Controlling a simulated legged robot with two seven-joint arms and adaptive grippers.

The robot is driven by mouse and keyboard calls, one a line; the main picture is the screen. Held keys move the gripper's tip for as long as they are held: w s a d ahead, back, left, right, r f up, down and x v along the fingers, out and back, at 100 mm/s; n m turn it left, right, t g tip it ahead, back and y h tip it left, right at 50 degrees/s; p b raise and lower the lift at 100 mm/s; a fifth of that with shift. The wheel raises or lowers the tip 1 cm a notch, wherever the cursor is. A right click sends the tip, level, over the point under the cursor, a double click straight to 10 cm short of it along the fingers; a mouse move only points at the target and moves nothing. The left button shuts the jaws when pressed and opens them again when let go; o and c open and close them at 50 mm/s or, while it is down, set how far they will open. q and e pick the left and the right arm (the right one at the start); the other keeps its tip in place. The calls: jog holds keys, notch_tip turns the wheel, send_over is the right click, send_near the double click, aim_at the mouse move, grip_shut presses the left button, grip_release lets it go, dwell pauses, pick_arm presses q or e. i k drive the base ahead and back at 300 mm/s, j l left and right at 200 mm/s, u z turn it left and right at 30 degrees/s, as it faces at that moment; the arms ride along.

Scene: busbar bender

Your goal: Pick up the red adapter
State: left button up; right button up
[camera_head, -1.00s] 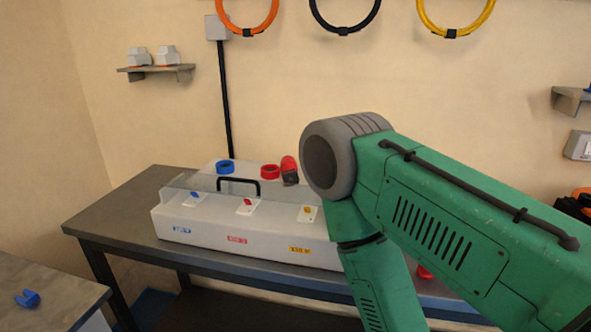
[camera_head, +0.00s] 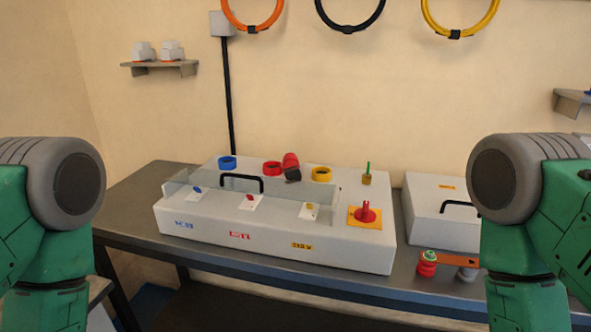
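No piece is clearly marked as the red adapter. A red piece with a dark end (camera_head: 291,166) leans on top of the white bender box, next to a red ring (camera_head: 272,168). A red knob-like piece (camera_head: 365,213) stands upright on a yellow plate on the box's right part. Another small red piece (camera_head: 427,263) is on the bench right of the box, by an orange bar. Both my green arms show at the left and right edges. Neither gripper shows; both are outside the picture.
The white bender box (camera_head: 290,255) has a clear guard and a black handle (camera_head: 227,183). Blue (camera_head: 227,162) and yellow (camera_head: 321,174) rings sit along its top. A smaller white case (camera_head: 430,225) stands to the right. The dark bench (camera_head: 140,195) is bare at left.

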aim_at(291, 164)
jog(key=i+j+z, duration=0.15)
jog(key=z, duration=0.35)
jog(key=i+j+z, duration=0.25)
jog(key=z, duration=0.2)
jog(key=i, duration=0.05)
